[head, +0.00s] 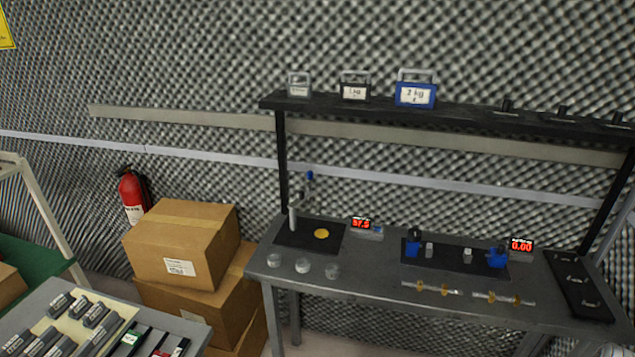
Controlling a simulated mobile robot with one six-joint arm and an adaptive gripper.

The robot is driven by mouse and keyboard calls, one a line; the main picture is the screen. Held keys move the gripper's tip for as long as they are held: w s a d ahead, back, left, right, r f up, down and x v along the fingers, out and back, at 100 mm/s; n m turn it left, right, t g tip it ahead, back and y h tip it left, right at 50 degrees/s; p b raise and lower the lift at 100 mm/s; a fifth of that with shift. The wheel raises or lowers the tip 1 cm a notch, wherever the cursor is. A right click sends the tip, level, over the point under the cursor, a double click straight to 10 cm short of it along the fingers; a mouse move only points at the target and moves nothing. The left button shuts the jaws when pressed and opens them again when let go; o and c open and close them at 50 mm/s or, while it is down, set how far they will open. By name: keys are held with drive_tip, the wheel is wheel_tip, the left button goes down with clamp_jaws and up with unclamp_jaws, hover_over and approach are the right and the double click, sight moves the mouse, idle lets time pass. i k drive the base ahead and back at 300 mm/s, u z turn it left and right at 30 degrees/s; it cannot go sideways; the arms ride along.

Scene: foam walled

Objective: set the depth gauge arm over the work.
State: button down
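A gauge stand with a pale upright post (293,219) stands on a dark mat (293,244) at the left end of the grey workbench (390,287). A thin dark part rises from near the post top to a blue tip (310,176). This looks like the depth gauge arm, raised and apart from the mat. A round yellow disc (321,233), perhaps the work, lies on the mat right of the post. A small red-digit display (362,224) sits just right of the mat. My gripper is not in view.
Several clear round pieces (274,260) line the bench's front left. A second dark mat holds blue fixtures (413,244), with another display (521,246) near. Brass-coloured rods (431,288) lie in front. A shelf (390,112) overhangs the back. Cardboard boxes (181,243) stand left.

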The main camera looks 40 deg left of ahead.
sight(303, 196)
drive_tip(key=z, duration=0.1)
drive_tip(key=k, duration=1.2)
drive_tip(key=u, duration=1.1)
drive_tip(key=i, duration=1)
drive_tip(key=u, duration=0.05)
